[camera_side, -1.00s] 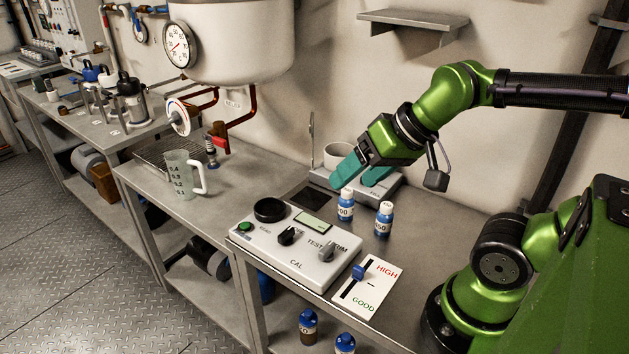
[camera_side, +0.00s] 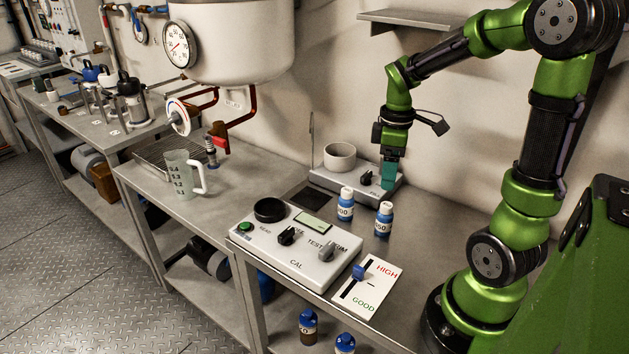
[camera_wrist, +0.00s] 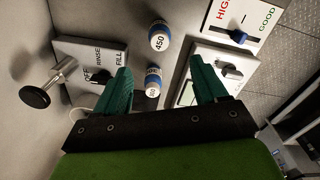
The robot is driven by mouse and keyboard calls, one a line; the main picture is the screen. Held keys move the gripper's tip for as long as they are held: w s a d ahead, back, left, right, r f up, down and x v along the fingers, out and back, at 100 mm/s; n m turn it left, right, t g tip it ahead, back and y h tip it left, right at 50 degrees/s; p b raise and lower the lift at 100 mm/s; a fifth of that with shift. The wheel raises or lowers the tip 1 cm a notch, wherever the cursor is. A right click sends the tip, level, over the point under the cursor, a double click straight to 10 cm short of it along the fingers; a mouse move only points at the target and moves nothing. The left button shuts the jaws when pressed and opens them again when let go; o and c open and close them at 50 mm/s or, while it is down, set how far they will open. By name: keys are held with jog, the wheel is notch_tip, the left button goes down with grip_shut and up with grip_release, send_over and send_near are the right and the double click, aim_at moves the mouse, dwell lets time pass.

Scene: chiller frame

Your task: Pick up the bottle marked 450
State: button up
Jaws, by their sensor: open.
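The bottle marked 450 (camera_wrist: 159,37) has a blue body, white label and pale cap; its 450 shows in the wrist view. In the side view it is the right-hand bottle (camera_side: 383,219), upright on the steel bench, its label partly readable as 50. A similar bottle (camera_side: 346,205) stands to its left, label ending in 00; it also shows in the wrist view (camera_wrist: 153,82), between my fingers in the picture. My gripper (camera_side: 389,187) points down, above and behind the bottles, apart from both. Its teal fingers (camera_wrist: 161,68) are open and empty.
A control box (camera_side: 293,249) with knobs stands in front of the bottles. A HIGH/GOOD card (camera_side: 371,283) lies to its right. Behind the bottles is a low unit (camera_side: 325,181) bearing a grey cup (camera_side: 340,156). A measuring jug (camera_side: 181,176) stands at left.

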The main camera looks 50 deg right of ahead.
aim_at(384, 217)
notch_tip(384, 217, down, 14)
jog(key=shift+s+r, duration=0.1)
jog(key=shift+s, duration=0.05)
jog(key=c, duration=1.2)
